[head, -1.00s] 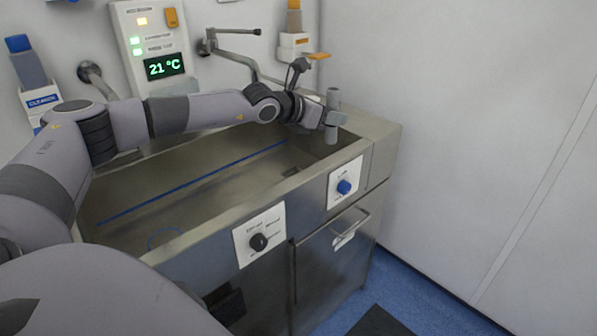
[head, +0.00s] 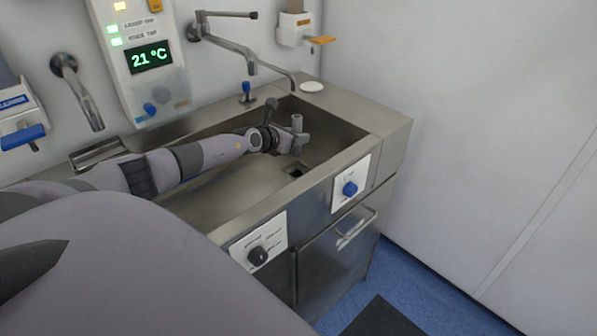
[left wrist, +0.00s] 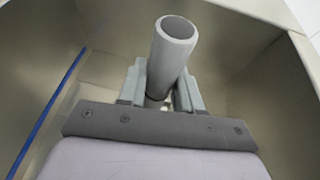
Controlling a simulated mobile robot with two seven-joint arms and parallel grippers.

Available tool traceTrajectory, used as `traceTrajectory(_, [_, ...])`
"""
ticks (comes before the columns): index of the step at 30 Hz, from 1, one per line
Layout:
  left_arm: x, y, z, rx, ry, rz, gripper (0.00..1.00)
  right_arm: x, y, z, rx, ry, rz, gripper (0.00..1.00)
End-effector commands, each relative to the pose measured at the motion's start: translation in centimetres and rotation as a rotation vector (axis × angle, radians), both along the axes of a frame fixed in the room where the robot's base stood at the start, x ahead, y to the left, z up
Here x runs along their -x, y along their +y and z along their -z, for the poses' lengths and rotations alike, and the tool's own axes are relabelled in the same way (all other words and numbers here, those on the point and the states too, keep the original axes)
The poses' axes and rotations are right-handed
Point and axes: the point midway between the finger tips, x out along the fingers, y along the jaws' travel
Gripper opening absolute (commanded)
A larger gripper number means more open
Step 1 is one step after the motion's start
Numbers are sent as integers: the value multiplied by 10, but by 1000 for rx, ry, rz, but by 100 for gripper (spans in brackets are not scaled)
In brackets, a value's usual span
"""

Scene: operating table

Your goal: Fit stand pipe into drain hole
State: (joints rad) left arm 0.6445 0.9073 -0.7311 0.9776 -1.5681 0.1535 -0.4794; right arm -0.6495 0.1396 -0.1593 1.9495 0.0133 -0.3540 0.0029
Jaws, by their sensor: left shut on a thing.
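My left gripper (head: 294,140) is shut on a grey stand pipe (head: 297,124), held upright over the right part of the steel sink basin. In the left wrist view the pipe (left wrist: 172,55) stands between the two fingers (left wrist: 158,90), its open hollow top towards the camera. My right gripper is not in view.
The basin's front rim (head: 330,165) and right wall stand close to the gripper. A swivel tap (head: 235,47) reaches over the back of the sink. A blue-topped fitting (head: 246,92) and a white disc (head: 312,87) are on the back ledge. The right ledge is clear.

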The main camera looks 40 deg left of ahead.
Motion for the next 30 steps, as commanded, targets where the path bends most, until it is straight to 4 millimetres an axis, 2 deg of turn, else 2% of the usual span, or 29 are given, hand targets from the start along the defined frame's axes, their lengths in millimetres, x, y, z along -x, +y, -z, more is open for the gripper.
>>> traceTrajectory(3, [0, -1, 23, 3, 0, 0, 1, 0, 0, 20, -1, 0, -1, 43])
traceTrajectory(9, [0, 0, 51, 3, 0, 0, 1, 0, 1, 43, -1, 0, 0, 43])
traceTrajectory(19, [0, -1, 65, 4, 0, 1, 1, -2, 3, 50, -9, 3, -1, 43])
traceTrajectory(27, [0, -1, 96, 2, -1, 0, 1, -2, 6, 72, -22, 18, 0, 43])
traceTrajectory(30, [0, -1, 98, 2, -1, 0, 1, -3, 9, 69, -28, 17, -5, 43])
